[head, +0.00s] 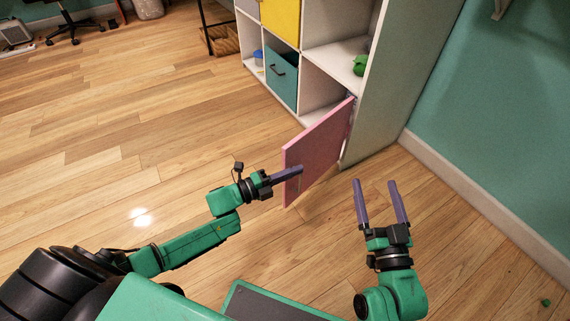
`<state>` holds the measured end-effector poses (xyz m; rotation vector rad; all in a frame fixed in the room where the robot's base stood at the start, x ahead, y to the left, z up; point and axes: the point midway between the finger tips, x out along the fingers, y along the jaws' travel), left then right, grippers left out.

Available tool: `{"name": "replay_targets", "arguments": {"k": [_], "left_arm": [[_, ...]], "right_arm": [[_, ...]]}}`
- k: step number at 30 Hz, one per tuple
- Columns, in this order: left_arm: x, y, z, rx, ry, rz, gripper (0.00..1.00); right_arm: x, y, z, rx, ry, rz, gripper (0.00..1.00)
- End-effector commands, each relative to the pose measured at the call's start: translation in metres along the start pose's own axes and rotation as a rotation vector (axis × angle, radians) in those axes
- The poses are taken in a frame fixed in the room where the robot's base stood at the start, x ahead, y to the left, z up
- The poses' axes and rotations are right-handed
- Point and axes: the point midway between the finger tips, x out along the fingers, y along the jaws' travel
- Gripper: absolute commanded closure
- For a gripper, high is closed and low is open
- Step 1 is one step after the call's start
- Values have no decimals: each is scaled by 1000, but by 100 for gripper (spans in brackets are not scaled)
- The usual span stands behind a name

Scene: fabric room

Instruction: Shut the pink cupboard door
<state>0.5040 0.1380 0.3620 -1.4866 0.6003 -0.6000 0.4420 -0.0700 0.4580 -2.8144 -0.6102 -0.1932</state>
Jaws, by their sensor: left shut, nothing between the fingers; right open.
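The pink cupboard door (320,142) stands wide open, swung out from the lower right of the white shelf unit (387,85), with its hinge side near the unit's right end. My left gripper (300,172) is shut with nothing in it; its fingertips overlap the door's free edge in the picture. I cannot tell whether they touch it. My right gripper (377,186) is open and empty, to the right of the door and apart from it, above the floor. The inside of the compartment behind the door is mostly hidden.
The unit also holds a teal drawer front (282,76), a yellow door (281,20), a green object (360,65) and a blue container (258,57). The teal wall (500,110) stands on the right. The wooden floor (130,110) is clear to the left.

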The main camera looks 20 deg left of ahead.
Motion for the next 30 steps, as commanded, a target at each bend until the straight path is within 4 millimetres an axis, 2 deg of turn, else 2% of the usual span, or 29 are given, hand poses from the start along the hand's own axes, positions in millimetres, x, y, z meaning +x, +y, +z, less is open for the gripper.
{"name": "replay_targets", "arguments": {"k": [3,6,9,24,30], "left_arm": [[7,1,0,0,0,-1,100],[4,1,6,3,0,1,100],[2,1,10,3,0,1,100],[-6,1,32,1,1,1,100],[-8,0,37,0,0,0,100]], "right_arm": [[10,0,-26,-20,82,-11,0],[18,-1,-48,-36,145,-18,0],[28,-3,-84,-57,248,-26,0],[32,-18,-187,-137,555,-77,0],[28,-23,-212,-156,633,-89,0]]}}
